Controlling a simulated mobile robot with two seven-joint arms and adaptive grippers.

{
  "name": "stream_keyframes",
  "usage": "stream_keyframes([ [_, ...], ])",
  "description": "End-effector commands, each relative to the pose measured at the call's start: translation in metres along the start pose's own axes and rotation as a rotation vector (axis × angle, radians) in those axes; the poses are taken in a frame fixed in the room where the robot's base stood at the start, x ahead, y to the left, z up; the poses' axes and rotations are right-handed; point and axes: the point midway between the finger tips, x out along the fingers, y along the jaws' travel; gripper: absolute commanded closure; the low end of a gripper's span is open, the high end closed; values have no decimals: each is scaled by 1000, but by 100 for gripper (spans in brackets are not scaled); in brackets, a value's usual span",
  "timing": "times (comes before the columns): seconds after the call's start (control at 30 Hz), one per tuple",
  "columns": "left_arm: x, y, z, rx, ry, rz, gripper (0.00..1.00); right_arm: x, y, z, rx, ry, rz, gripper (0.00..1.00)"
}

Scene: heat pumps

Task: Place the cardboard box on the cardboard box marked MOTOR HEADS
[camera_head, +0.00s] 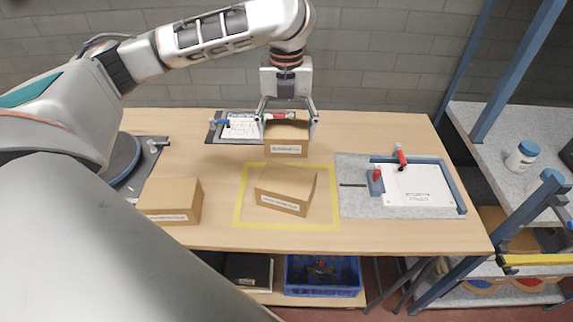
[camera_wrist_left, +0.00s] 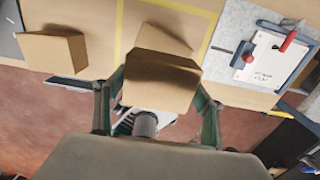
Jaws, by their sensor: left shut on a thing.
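My left gripper (camera_head: 287,124) is shut on a cardboard box (camera_head: 286,148), with one finger on each side. The box appears held above the table, behind the middle box. A second cardboard box (camera_head: 285,190) sits slightly turned inside the yellow square, nearer the front. A third cardboard box (camera_head: 170,200) stands at the table's left. All three bear white labels too small to read surely, so I cannot tell which is marked MOTOR HEADS. In the left wrist view the held box (camera_wrist_left: 158,84) partly hides the middle box (camera_wrist_left: 162,38). My right gripper is out of view.
The yellow outline (camera_head: 238,205) marks the wooden table. A grey mat (camera_head: 355,200) with a white plate fixture (camera_head: 418,184) and red clamps lies right. Another clamped plate (camera_head: 240,127) lies behind. A blue-framed shelf (camera_head: 510,110) stands right; a blue crate (camera_head: 322,284) is below.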

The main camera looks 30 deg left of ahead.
Motion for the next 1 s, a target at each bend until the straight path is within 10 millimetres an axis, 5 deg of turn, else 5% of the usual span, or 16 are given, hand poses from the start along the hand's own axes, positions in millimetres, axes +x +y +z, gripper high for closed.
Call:
stream_keyframes([
  [0.3, 68, 0, -1, 1, 3, 1, 56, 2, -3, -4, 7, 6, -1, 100],
  [0.77, 115, 0, -1, 1, 1, 0, 56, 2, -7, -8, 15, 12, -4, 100],
  [1.0, 118, 0, 0, 0, -1, -1, 56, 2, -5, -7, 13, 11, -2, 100],
])
